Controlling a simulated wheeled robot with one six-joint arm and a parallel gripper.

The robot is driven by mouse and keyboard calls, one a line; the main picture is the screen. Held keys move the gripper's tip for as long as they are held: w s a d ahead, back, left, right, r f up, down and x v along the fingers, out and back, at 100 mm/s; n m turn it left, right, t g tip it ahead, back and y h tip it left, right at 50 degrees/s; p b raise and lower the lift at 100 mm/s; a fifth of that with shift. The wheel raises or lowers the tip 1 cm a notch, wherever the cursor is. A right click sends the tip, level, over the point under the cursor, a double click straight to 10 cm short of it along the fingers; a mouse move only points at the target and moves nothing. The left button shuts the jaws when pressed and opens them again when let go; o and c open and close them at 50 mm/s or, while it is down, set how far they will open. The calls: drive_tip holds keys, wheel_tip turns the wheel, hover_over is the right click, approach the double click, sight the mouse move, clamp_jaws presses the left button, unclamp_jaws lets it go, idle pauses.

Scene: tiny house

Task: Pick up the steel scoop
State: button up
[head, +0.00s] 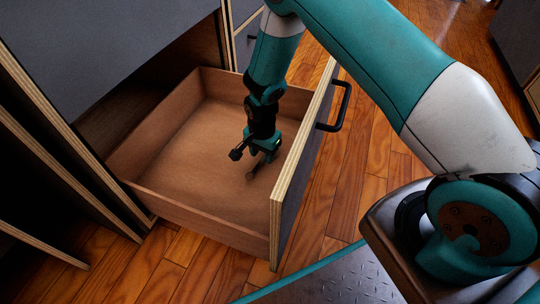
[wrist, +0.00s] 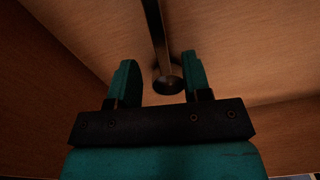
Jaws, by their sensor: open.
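The steel scoop (wrist: 167,83) shows in the wrist view as a dark thin shaft with a small rounded end. It runs from the top edge down between the two teal fingers of my gripper (wrist: 159,62). The fingers are open, one on each side of it, with a wider gap on the left than on the right. In the head view my gripper (head: 262,157) points down inside the open wooden drawer (head: 190,213). A small dark bit shows just below the fingers there; I cannot tell for sure that it is the scoop.
The drawer's front panel (head: 290,185) with a black handle (head: 340,106) stands close to the right of my gripper. The drawer floor to the left looks bare. A dark cabinet (head: 100,45) rises behind, and wooden floor (head: 375,150) lies to the right.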

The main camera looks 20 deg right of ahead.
sight(262, 160)
wheel_tip(262, 160, down, 4)
drive_tip(key=b, duration=0.2)
drive_tip(key=shift+a+b, duration=0.15)
drive_tip(key=shift+b, duration=0.2)
drive_tip(key=shift+c, duration=0.3)
clamp_jaws()
drive_tip(key=shift+r, duration=0.1)
wheel_tip(262, 160, up, 20)
drive_tip(key=p, duration=1.1)
